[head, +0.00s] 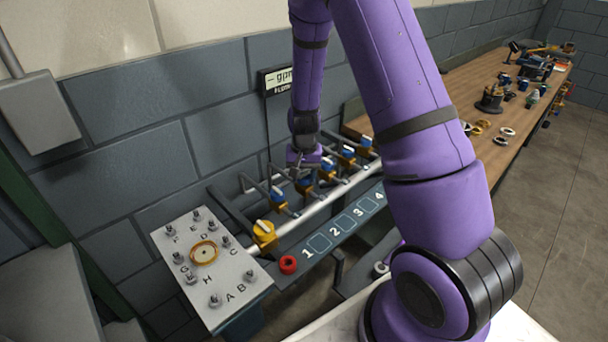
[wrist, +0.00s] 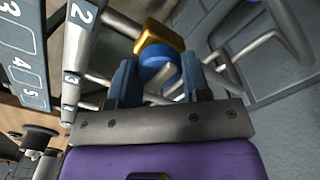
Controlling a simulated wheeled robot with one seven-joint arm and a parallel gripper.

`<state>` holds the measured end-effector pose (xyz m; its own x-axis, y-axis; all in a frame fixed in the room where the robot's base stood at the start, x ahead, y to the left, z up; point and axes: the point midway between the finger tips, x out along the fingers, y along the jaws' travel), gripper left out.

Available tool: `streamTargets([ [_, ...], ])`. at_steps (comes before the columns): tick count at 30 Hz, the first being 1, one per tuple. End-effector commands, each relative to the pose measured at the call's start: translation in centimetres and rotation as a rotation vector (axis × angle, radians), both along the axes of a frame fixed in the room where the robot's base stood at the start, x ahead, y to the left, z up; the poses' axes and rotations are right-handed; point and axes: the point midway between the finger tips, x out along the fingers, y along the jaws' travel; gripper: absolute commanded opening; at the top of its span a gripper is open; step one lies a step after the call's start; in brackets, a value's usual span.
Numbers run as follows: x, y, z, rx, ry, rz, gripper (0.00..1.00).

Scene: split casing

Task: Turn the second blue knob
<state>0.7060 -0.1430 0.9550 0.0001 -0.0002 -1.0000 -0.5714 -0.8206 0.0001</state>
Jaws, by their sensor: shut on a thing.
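A row of blue knobs on yellow valve bodies runs along a pipe behind a numbered panel (head: 345,222). In the head view, the first blue knob (head: 278,194) is nearest and uncovered. The second blue knob (head: 305,182) is just below my gripper (head: 304,168). In the wrist view, the second blue knob (wrist: 155,60), with a pale bar across it, sits between the two fingers of my gripper (wrist: 159,82), in front of a yellow body (wrist: 158,33). A tag marked 2 shows beside it. My gripper is shut on this knob; the exact contact is partly hidden.
A larger yellow valve (head: 264,234) and a red ring (head: 288,264) are at the near end. A grey lettered plate (head: 232,272) with several toggles is at left. Grey bent bars (wrist: 265,45) stand close beside the gripper. A wooden bench (head: 470,100) runs behind.

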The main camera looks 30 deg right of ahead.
Motion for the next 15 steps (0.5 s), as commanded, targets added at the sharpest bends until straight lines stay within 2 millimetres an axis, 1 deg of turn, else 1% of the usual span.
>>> streamTargets([
  [2,0.01,0.00,0.00,0.000,0.000,-0.001,0.20],
  [3,0.01,0.00,0.00,0.000,0.000,-0.001,0.48],
  [6,0.01,0.01,0.00,0.000,0.000,0.000,0.69],
  [15,0.01,0.00,0.15,0.000,0.000,0.000,0.69],
])
